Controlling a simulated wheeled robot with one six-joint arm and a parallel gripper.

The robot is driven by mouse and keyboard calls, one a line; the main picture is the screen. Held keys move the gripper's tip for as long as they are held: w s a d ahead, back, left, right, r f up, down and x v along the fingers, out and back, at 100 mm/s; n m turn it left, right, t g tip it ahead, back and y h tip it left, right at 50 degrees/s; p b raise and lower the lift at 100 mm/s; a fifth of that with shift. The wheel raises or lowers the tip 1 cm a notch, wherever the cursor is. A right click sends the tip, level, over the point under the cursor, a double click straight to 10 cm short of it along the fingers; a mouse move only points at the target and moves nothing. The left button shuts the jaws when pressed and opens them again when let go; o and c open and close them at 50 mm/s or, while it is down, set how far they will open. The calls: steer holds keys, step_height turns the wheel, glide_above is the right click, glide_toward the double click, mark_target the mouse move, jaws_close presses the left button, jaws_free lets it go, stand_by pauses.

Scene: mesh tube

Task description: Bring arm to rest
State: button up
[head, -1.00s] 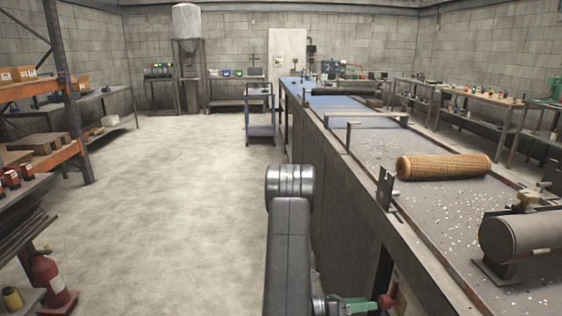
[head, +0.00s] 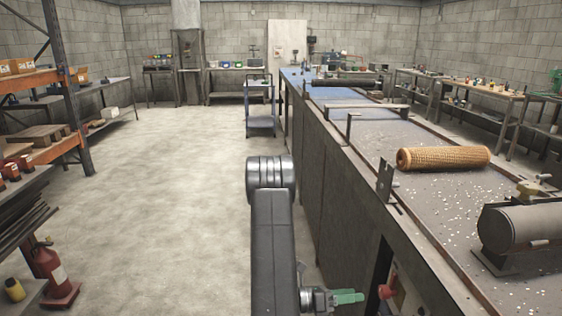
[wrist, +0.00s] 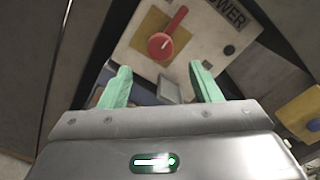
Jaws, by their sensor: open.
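My arm (head: 272,245) extends forward at the bottom middle of the head view, beside the long bench's side. My gripper (head: 352,297) has green fingers, partly visible at the bottom edge. In the wrist view, the fingers (wrist: 160,82) are spread apart with nothing between them. Beyond them is a pale panel (wrist: 205,45) with a red rotary knob (wrist: 162,46) on a yellow plate. Letters reading "OWER" show at the panel's corner. The knob also shows in the head view (head: 385,291), to the right of the fingertips and apart from them.
The long bench (head: 365,130) runs along my right. An orange-brown mesh tube (head: 443,158) and a grey cylinder unit (head: 525,226) sit on it. Open floor (head: 190,170) lies to the left.

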mark_target(380, 292)
steer(key=d, duration=0.9)
steer(key=shift+w+d, duration=0.3)
steer(key=shift+d, duration=0.1)
steer(key=shift+w+d+f+m+b, duration=0.1)
steer(key=shift+f+m+b, duration=0.15)
steer(key=shift+b, duration=0.3)
steer(key=m+b, duration=0.4)
steer(key=m, duration=0.2)
steer(key=shift+r+m, duration=0.1)
steer(key=shift+m, duration=0.15)
steer(key=m+b, duration=0.3)
steer(key=m, duration=0.2)
steer(key=shift+r+m, duration=0.15)
steer(key=shift+m, duration=0.15)
steer(key=shift+r, duration=0.1)
